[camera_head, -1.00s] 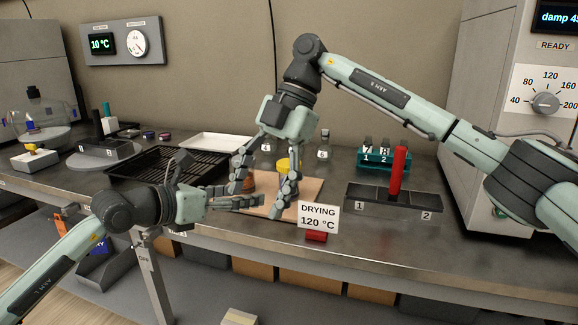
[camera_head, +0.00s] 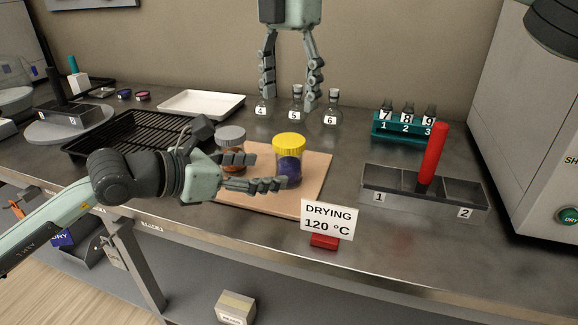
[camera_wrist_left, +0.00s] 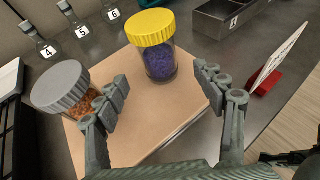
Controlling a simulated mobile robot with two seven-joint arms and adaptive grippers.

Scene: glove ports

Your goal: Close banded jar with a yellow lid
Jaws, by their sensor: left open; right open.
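The jar with purple contents (camera_head: 290,170) stands upright on a tan board (camera_head: 305,195). Its yellow lid (camera_head: 289,142) sits on top and looks level; I cannot tell how tightly it is seated. I cannot make out a band on the glass. Both also show in the left wrist view, jar (camera_wrist_left: 160,62) and lid (camera_wrist_left: 150,27). My left gripper (camera_head: 245,160) is open and empty, low over the board, its fingers pointing towards the jar without gripping it. My right gripper (camera_head: 290,98) is open and empty, raised behind the board, clear of the lid.
A grey-lidded jar (camera_head: 231,138) with orange contents stands close to my left gripper. Numbered bottles (camera_head: 297,108) stand behind. A drying sign (camera_head: 328,218) is in front. A divided tray (camera_head: 400,182) with a red post is right; a black rack (camera_head: 130,140) is left.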

